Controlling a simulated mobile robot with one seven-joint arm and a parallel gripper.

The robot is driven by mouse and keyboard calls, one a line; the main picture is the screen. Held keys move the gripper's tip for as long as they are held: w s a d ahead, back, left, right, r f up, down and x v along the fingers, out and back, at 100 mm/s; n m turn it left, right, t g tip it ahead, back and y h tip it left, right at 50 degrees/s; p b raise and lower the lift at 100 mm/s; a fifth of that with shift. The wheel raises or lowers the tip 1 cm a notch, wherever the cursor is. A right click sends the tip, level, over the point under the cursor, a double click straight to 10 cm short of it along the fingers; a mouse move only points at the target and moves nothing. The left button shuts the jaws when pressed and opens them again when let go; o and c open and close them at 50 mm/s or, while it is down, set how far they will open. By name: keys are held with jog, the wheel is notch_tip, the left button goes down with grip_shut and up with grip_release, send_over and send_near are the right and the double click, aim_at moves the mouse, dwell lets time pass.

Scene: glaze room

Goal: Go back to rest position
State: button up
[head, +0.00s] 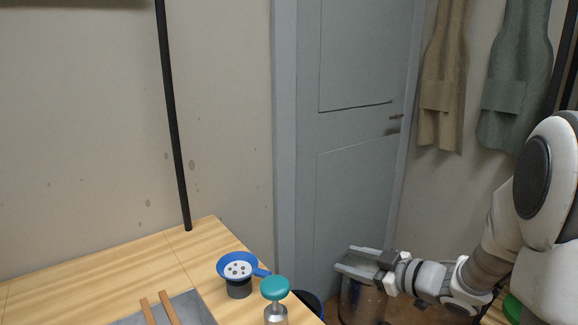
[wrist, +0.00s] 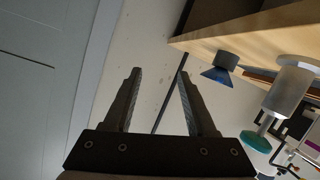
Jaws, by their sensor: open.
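My gripper (head: 358,262) is at the end of my arm on the right of the head view, past the wooden table's right edge. It is open, with nothing between its fingers. In the wrist view the two fingers (wrist: 159,78) stand apart, with the pale wall and a black pole behind them. The wrist picture looks turned over, with the table at its upper right.
The wooden table (head: 80,277) carries a blue strainer (head: 230,262) on a dark base, a teal-topped tool (head: 274,288) and a grey tray (head: 192,306) with two wooden sticks. A metal bin (head: 359,303) stands below my gripper. Behind are a grey door (head: 350,190) and hanging aprons (head: 440,90).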

jog(key=s+d+r+m+h, duration=0.5)
jog(key=d+r+m+h, duration=0.3)
jog(key=r+h, duration=0.3)
jog(key=s+a+f+m+g, duration=0.1)
jog(key=s+a+g, duration=0.15)
jog(key=s, duration=0.45)
jog(key=s+a+f+m+g+y, duration=0.1)
jog(key=s+a+f, duration=0.15)
jog(key=s, duration=0.45)
jog(key=s+a+m+g, duration=0.2)
jog(key=s+a, duration=0.1)
jog(key=s, duration=0.3)
notch_tip(320, 180, up, 19)
jog(key=p, duration=1.9)
jog(key=shift+s+f, duration=0.15)
jog(key=shift+s, duration=0.05)
jog(key=shift+a, duration=0.1)
jog(key=shift+c, duration=0.6)
jog(key=shift+a, duration=0.1)
